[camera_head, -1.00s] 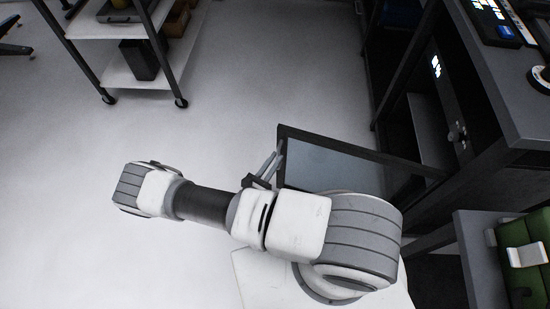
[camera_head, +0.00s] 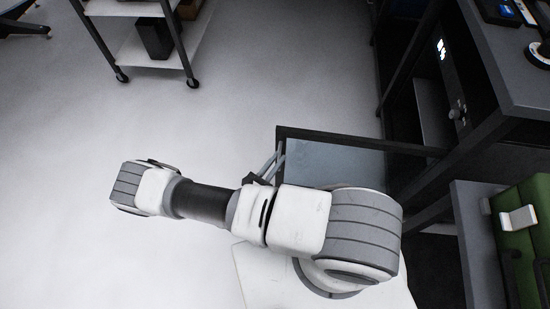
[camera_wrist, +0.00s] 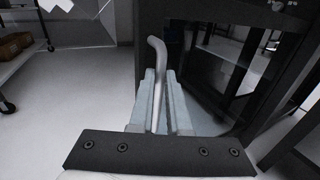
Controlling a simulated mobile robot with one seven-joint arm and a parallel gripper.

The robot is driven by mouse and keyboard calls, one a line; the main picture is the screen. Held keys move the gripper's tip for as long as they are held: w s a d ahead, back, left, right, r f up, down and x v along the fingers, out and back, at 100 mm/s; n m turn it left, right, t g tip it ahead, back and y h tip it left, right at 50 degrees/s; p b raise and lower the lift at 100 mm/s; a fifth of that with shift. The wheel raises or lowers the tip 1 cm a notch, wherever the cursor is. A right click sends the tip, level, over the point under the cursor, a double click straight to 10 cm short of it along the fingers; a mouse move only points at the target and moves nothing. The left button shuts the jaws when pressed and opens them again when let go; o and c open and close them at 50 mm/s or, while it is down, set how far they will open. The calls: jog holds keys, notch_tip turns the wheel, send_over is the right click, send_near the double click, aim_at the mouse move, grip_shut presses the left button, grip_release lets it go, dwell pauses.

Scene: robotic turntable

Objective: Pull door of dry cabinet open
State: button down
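The dry cabinet's door (camera_head: 335,158) is a dark frame with a blue-grey pane. It stands swung out from the dark cabinet (camera_head: 440,95) at the right, and my arm hides its lower part. My gripper (camera_head: 277,158) is at the door's free edge, partly hidden by my arm. In the wrist view, a grey bent handle (camera_wrist: 158,55) runs up between the two pale fingers of my gripper (camera_wrist: 160,95). The fingers look closed on it, with little gap on either side. The handle's lower end is hidden between the fingers.
A wheeled shelf cart (camera_head: 140,50) stands at the upper left. A dark bench (camera_head: 465,230) with a green case (camera_head: 525,235) is at the lower right, close to my arm. The pale floor (camera_head: 230,90) left of the door is clear.

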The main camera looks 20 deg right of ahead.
jog(key=shift+s+d+r+g, duration=0.1)
jog(key=shift+s+d+g, duration=0.2)
jog(key=shift+s+d, duration=0.45)
jog(key=c, duration=0.9)
grip_release()
jog(key=shift+a, duration=0.1)
jog(key=shift+a, duration=0.3)
